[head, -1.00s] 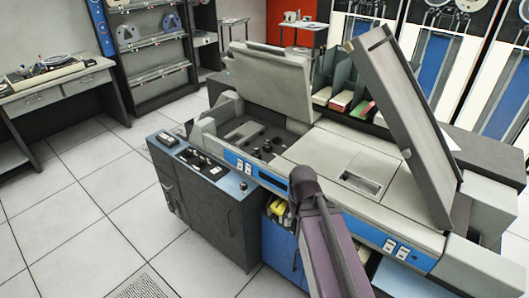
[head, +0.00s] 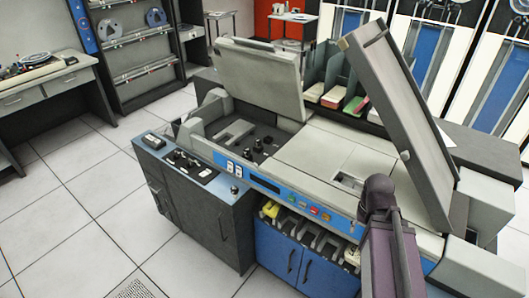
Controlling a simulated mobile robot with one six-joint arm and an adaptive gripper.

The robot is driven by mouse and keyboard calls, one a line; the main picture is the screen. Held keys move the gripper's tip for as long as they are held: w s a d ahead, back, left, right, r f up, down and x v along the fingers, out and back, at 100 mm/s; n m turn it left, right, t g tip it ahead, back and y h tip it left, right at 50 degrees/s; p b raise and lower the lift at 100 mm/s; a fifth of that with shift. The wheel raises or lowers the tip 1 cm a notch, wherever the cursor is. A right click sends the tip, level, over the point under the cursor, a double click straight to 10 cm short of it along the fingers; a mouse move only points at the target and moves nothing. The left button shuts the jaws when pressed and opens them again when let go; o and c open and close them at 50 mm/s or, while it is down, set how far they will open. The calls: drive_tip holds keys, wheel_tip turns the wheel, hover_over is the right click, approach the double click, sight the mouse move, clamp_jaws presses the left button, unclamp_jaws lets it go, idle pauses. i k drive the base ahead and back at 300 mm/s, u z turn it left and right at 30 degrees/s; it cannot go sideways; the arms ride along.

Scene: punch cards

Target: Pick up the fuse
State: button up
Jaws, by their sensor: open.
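I cannot make out a fuse anywhere in the head view. The large grey and blue card machine fills the middle, with its grey lid (head: 262,78) raised and a second tall panel (head: 400,130) tilted up at the right. Part of my purple arm with a dark rounded joint rises at the lower right in front of the machine. My gripper's fingers do not show. The arm covers part of the machine's front.
A dark cabinet (head: 205,225) with switches on top adjoins the machine's left end. Below the blue button strip is an open bay with a yellow item (head: 270,209). Card stacks (head: 333,97) stand in slots behind. Clear tiled floor (head: 80,225) lies to the left.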

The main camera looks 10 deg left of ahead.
sight(246, 151)
drive_tip(key=u, duration=0.75)
drive_tip(key=k, duration=0.1)
drive_tip(key=z, duration=2.65)
drive_tip(key=k, duration=0.95)
drive_tip(key=u, duration=1.9)
